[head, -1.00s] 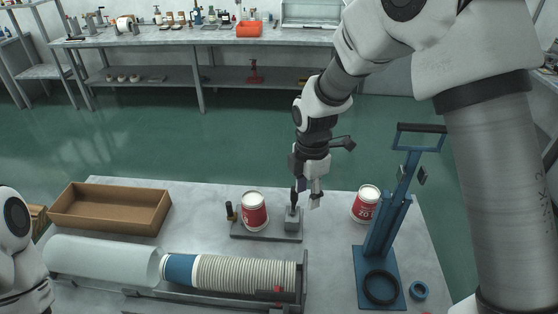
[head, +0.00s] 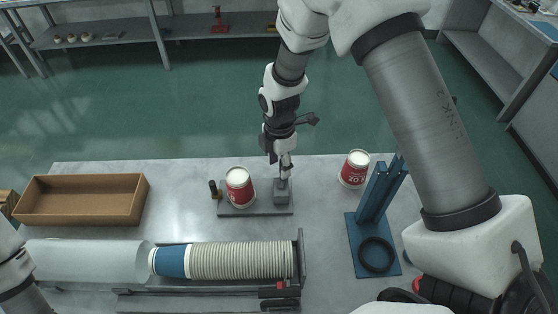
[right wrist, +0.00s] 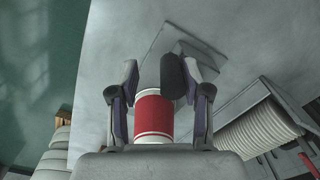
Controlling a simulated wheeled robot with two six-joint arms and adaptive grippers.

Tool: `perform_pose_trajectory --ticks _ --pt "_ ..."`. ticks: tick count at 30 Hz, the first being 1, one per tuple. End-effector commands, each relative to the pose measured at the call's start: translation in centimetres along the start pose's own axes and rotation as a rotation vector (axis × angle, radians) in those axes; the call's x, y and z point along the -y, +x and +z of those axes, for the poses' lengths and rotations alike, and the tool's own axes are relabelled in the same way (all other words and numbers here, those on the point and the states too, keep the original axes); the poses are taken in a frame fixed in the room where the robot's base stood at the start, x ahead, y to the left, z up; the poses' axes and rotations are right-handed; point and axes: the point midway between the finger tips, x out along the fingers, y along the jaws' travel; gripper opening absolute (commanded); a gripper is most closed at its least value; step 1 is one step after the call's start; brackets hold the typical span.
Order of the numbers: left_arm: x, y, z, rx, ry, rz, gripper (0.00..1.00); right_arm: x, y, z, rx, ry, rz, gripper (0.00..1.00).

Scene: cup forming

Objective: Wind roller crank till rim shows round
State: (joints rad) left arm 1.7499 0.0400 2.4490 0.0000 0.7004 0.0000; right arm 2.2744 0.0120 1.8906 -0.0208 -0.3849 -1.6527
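A red and white cup (head: 239,187) stands tilted on the grey plate of the roller device (head: 236,211). A dark upright post (head: 213,189) is at the plate's left end and a grey block (head: 281,192) at its right. My right gripper (head: 285,168) points down close above the block; contact is unclear. In the right wrist view its fingers (right wrist: 160,82) are apart. The cup (right wrist: 153,116) shows between them, with a dark rounded handle-like piece (right wrist: 173,78) by the right finger. The cup's upper rim shape is too small to judge. My left gripper is out of view.
A second red cup (head: 354,168) stands to the right, beside a blue press stand (head: 365,234) with a black ring. A long stack of cups (head: 240,260) lies in front.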

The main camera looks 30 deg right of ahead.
Motion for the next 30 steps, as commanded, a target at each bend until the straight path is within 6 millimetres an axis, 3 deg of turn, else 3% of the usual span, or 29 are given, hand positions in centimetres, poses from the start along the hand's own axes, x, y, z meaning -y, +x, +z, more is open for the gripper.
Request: perform_pose_trajectory --ticks 1,4,23,30 --pt "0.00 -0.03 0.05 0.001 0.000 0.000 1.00 0.00 -0.06 0.00 0.000 0.000 0.000 0.34" --pt "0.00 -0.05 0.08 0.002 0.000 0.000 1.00 -0.01 -0.09 0.00 0.000 0.000 0.001 0.00" --pt "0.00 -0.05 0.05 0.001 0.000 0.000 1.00 -0.04 -0.08 0.05 0.000 0.010 0.002 0.00" --pt "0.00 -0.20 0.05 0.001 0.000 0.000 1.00 0.12 -0.12 0.32 0.000 0.088 0.003 0.00"
